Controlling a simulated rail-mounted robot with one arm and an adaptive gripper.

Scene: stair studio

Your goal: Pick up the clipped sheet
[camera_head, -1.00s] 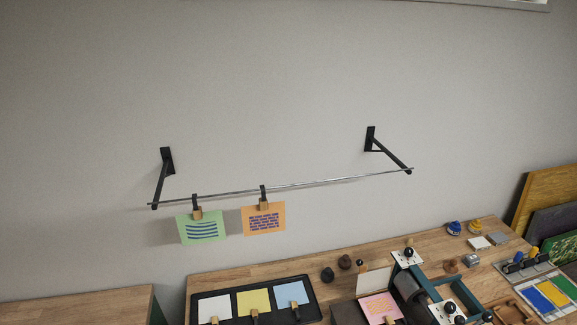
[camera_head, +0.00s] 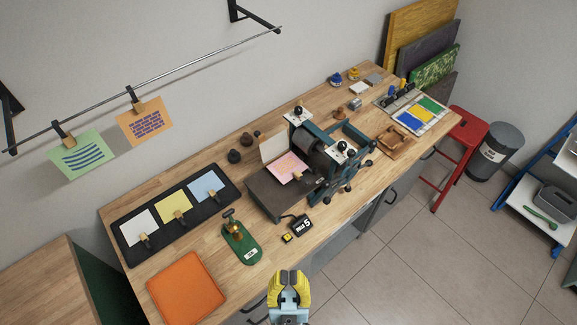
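A pink printed sheet (camera_head: 287,167) with a wooden clip at its lower edge lies on the press bed, beside the roller. White (camera_head: 138,226), yellow (camera_head: 174,204) and blue (camera_head: 208,184) sheets lie in a black tray (camera_head: 128,255), each with a clip at its front edge. A green sheet (camera_head: 80,157) and an orange sheet (camera_head: 143,123) hang by clips from the wall rail. My gripper (camera_head: 289,275), with yellow and dark fingers, is at the bottom middle, in front of the bench and apart from all sheets. Nothing shows in it; its finger gap is unclear.
The press (camera_head: 331,155) stands mid-bench. A green stamping tool (camera_head: 240,240), a small black counter (camera_head: 296,228) and an orange mat (camera_head: 186,288) lie nearer the front. A red stool (camera_head: 465,128) and a bin (camera_head: 496,150) stand at right. The tiled floor in front is clear.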

